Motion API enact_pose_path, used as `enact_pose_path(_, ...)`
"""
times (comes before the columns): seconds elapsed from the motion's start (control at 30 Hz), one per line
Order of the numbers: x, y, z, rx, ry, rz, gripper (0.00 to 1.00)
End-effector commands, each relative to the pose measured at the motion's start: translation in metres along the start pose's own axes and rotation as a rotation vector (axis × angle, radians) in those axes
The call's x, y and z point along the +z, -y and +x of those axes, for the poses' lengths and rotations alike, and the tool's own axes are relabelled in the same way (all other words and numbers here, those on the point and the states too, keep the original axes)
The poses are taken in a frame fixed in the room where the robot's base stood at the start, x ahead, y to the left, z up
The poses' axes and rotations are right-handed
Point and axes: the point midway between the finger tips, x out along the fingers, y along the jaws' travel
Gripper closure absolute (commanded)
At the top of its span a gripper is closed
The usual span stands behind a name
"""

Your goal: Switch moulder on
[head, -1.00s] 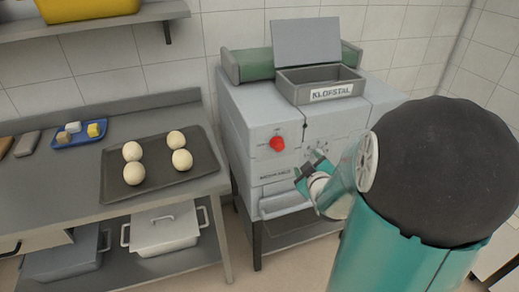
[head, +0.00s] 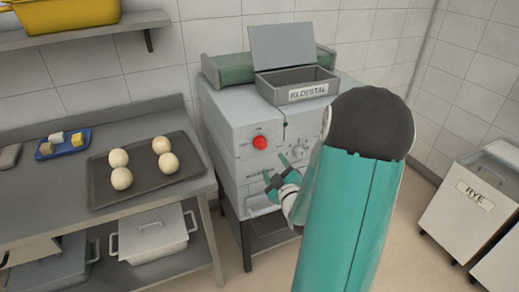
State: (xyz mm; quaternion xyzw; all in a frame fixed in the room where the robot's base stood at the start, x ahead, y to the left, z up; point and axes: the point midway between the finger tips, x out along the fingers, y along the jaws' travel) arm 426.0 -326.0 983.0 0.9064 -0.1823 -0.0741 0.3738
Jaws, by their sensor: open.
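The moulder (head: 228,125) is a grey machine on a dark stand in the middle of the head view. A red knob (head: 260,142) sits on the upper left of its front face. A grey dial (head: 298,152) shows to the right of it, partly beside my arm. A hopper labelled KLOFSTAL (head: 298,90) stands on top with its lid raised. My gripper (head: 275,170) is open and empty, in front of the machine's face, below the red knob and apart from it. My arm hides the machine's right side.
A steel table (head: 30,210) at left holds a dark tray (head: 105,200) with several dough balls and a blue tray (head: 45,152). A lidded pot (head: 150,240) is on the lower shelf. A bin labelled RYE (head: 460,215) stands at right. Floor between is clear.

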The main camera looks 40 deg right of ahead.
Motion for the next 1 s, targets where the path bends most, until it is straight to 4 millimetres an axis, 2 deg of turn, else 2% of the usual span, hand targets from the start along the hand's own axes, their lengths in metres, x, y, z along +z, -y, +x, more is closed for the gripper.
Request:
enact_pose_path(0.3,-0.002,0.002,0.064,-0.002,-0.003,0.003,0.41)
enact_pose_path(0.5,-0.003,0.004,0.097,-0.003,-0.003,0.002,0.41)
enact_pose_path(0.7,-0.005,0.005,0.111,-0.005,-0.003,0.001,0.41)
enact_pose_path(0.97,-0.005,0.005,0.113,-0.005,-0.003,0.001,0.41)
enact_pose_path(1.0,-0.005,0.005,0.112,-0.005,-0.003,0.001,0.49)
